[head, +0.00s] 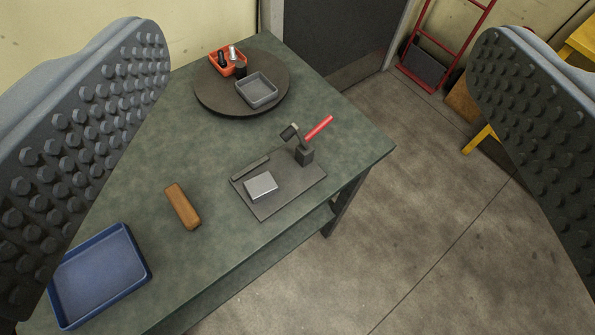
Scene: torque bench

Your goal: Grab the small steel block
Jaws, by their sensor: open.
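The small steel block (261,186) is a light silver rectangular piece. It lies on a dark grey plate (290,191) near the front right edge of the green bench (215,151). A small upright post with a red-handled lever (318,128) stands at the right side of the plate. My gripper (320,155) is open and empty, with its two studded pads wide apart at the left and right of the picture. The block shows between the pads, farther off, and neither pad touches it.
A brown bar (182,207) lies left of the plate. A blue tray (141,279) sits at the lower left. At the back, a dark round turntable (216,101) holds an orange bin (223,70) and a grey tray (257,91). A red hand truck (446,42) stands beyond open floor.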

